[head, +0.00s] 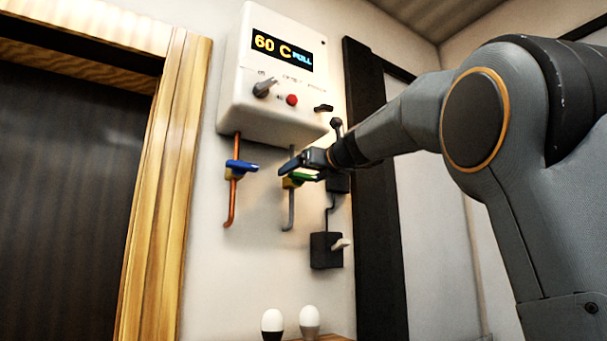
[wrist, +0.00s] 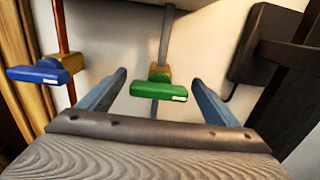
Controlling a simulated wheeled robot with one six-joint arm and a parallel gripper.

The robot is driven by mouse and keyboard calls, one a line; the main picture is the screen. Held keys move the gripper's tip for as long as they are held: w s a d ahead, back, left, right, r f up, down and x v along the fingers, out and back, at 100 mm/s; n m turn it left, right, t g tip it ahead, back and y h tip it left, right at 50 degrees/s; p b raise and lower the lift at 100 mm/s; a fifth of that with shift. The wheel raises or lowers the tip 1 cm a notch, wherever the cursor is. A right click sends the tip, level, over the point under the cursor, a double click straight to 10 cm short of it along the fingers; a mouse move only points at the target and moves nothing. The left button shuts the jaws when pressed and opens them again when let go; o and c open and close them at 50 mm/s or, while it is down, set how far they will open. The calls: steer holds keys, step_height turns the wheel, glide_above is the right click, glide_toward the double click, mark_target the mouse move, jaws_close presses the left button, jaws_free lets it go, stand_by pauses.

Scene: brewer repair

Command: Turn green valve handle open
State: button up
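The green valve handle (wrist: 158,87) shows in the wrist view, lying crosswise over its brass valve on a grey vertical pipe (wrist: 166,38). In the head view the green handle (head: 298,179) is partly hidden by my gripper. My gripper (head: 291,168) is near the handle in the head view. In the wrist view my gripper (wrist: 158,90) is open, with one finger to the left and one to the right of the green handle. Clear gaps show on both sides, and nothing is held.
A blue valve handle (head: 241,166) on a copper pipe (head: 233,197) is to the left. The white brewer box (head: 270,112) is above, with a display, knob and red button. A black box (head: 326,250) with a switch is below right. Two bulbs (head: 309,321) stand below.

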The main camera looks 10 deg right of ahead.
steer(key=c, duration=1)
steer(key=shift+n, duration=0.3)
steer(key=n+b, duration=0.1)
steer(key=n, duration=0.2)
steer(key=shift+a+f+n+b, duration=0.15)
steer(key=shift+n+b, duration=0.2)
steer(key=shift+n, duration=0.05)
steer(key=n+b, duration=0.2)
steer(key=n, duration=0.2)
steer(key=shift+a+f, duration=0.1)
steer(key=shift+a, duration=0.05)
steer(key=n+b, duration=0.1)
steer(key=n, duration=0.1)
steer(key=n+b, duration=0.1)
steer(key=n, duration=0.2)
steer(key=shift+s+a+f, duration=0.1)
steer(key=shift+f, duration=0.05)
steer(key=shift+f+n+b, duration=0.15)
steer(key=shift+n+b, duration=1.2)
steer(key=shift+n, duration=0.85)
